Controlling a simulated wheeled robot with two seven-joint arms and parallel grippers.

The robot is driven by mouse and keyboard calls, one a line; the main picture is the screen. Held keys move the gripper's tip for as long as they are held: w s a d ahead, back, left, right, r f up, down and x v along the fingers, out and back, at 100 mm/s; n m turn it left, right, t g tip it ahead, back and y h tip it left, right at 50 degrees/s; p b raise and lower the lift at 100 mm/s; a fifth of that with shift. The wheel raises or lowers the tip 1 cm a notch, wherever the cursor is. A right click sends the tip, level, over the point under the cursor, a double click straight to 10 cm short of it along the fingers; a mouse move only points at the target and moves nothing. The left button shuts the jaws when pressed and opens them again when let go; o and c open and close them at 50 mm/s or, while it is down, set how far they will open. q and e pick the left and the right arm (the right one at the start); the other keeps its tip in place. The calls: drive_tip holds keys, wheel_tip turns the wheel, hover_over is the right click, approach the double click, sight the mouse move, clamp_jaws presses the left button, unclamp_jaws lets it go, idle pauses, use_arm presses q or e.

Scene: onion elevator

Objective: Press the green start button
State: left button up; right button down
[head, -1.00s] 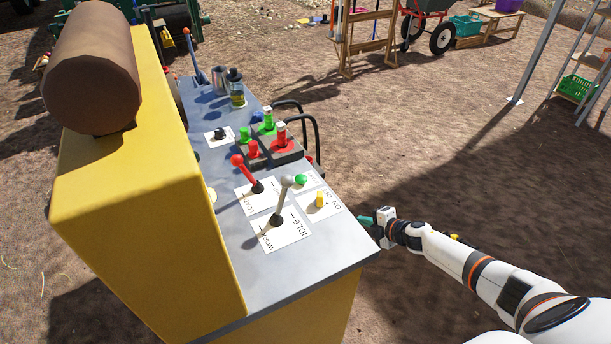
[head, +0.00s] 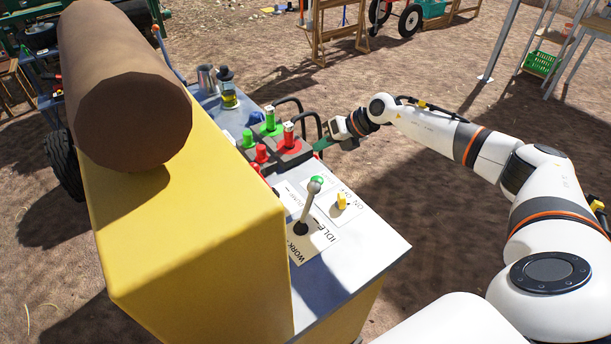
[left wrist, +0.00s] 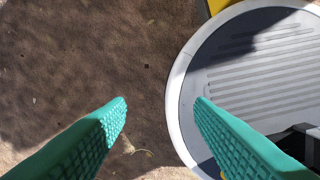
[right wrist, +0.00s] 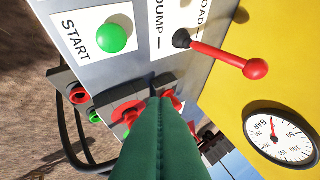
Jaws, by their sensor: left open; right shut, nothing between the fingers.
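The green start button (right wrist: 112,38) sits on a white plate marked START in the right wrist view, upper left. In the head view the green start button (head: 318,179) shows on the grey panel, partly hidden by the grey lever knob. My right gripper (head: 322,146) is at the panel's far right edge, beyond the button. Its teal fingers (right wrist: 155,100) are shut with nothing between them. They point at the red and green button boxes, apart from the start button. My left gripper (left wrist: 160,101) is open and empty above the ground; it is outside the head view.
A grey lever (head: 308,207) and a yellow switch (head: 341,201) stand near the start button. A red lever (right wrist: 228,60) and a pressure gauge (right wrist: 282,136) are close by. Black hoop handles (head: 308,122) rise beside the button boxes. The yellow housing (head: 200,240) bounds the panel's left.

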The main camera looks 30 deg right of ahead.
use_arm(q)
drive_tip(key=s+d, duration=0.3)
drive_tip(key=s, duration=0.1)
use_arm(e)
wheel_tip(320, 180, down, 4)
drive_tip(key=b, duration=0.3)
drive_tip(key=shift+s+d+r, duration=0.1)
drive_tip(key=shift+s+r, duration=0.05)
wheel_tip(320, 180, down, 4)
drive_tip(key=b, duration=0.3)
drive_tip(key=shift+f+b, duration=0.25)
drive_tip(key=shift+b, duration=0.1)
drive_tip(key=shift+f, duration=0.35)
use_arm(q)
wheel_tip(320, 180, down, 7)
drive_tip(key=w+a, duration=0.1)
drive_tip(key=shift+w+a, duration=0.15)
drive_tip(key=shift+w, duration=0.2)
drive_tip(key=shift+f+b, duration=0.2)
drive_tip(key=shift+b, duration=0.1)
use_arm(e)
drive_tip(key=shift+f, duration=0.4)
